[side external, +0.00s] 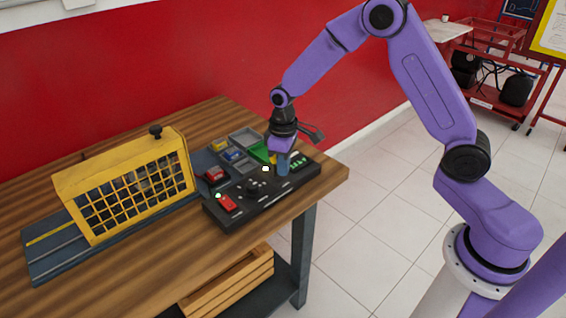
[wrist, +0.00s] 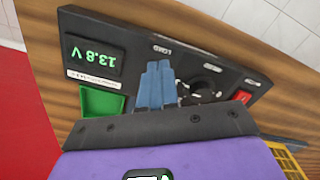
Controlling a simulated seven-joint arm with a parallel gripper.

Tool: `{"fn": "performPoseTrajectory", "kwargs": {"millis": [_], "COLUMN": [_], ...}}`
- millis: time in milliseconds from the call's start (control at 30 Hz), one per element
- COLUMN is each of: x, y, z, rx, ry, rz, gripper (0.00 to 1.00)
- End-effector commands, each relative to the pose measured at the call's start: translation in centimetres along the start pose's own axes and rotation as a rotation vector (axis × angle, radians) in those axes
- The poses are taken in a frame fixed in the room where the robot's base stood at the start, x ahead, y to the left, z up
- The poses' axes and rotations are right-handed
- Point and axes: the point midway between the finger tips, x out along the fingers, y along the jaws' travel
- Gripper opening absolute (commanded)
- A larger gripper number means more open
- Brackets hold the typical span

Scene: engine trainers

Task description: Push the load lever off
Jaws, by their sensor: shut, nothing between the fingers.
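The black control panel (side external: 233,216) lies on the wooden bench, and it fills much of the wrist view (wrist: 135,32). My gripper (side external: 283,172) points down over the panel's right part. In the wrist view its blue fingers (wrist: 158,76) are closed together, just below the upside-down LOAD label (wrist: 162,48). I cannot make out the load lever; the fingers cover the panel below that label. Whether the fingertips touch anything is unclear.
The panel has a lit 13.8 V display (wrist: 92,55), a round black knob (wrist: 205,89) and a red switch (side external: 227,203). A green tray (wrist: 100,102) lies beside it. A yellow mesh guard (side external: 122,190) stands at the left.

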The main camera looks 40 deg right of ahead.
Motion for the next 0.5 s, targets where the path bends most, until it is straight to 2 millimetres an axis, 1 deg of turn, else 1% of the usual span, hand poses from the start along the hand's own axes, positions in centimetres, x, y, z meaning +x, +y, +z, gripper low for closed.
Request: {"fn": "performPoseTrajectory", "kwargs": {"millis": [267, 500], "x": [0.02, 0.0], "y": [0.6, 0.61], "z": [-1.05, -1.03], "rx": [0.0, 0.0], "ry": [-0.001, -0.001], "rz": [0.0, 0.0], "gripper": [0.0, 0.0]}}
